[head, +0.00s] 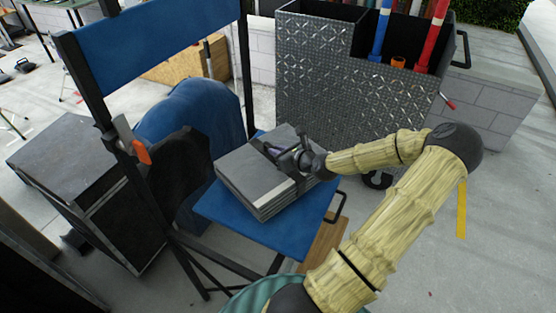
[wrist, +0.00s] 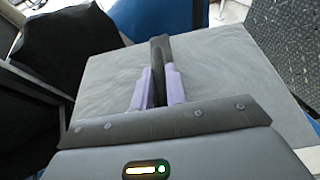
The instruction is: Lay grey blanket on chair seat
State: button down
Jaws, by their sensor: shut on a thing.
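The grey blanket (head: 250,182) is a flat, folded, layered block with a dark strap across it. It lies over the blue chair seat (head: 290,235), turned at an angle; I cannot tell whether its underside fully touches the seat. My gripper (head: 276,151) is at the blanket's top, towards its back right side. In the wrist view the purple fingers (wrist: 158,88) are closed around the dark strap (wrist: 160,50), with the blanket's grey top (wrist: 220,65) spreading on both sides. My gripper hides part of the strap.
The chair's blue backrest (head: 150,35) and black frame rise at the left. A dark case (head: 60,165) and blue cloth (head: 195,110) stand behind it. A diamond-plate metal box (head: 330,75) with coloured tubes stands close behind the seat. Open concrete floor lies at the right.

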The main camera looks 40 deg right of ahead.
jog(key=shift+f, duration=1.9)
jog(key=c, duration=1.4)
grip_release()
jog(key=shift+f, duration=0.1)
notch_tip(320, 180, up, 5)
jog(key=p, duration=0.2)
send_over(302, 181)
jog(key=w, duration=0.1)
jog(key=shift+w, duration=0.2)
jog(key=shift+s+p, duration=0.65)
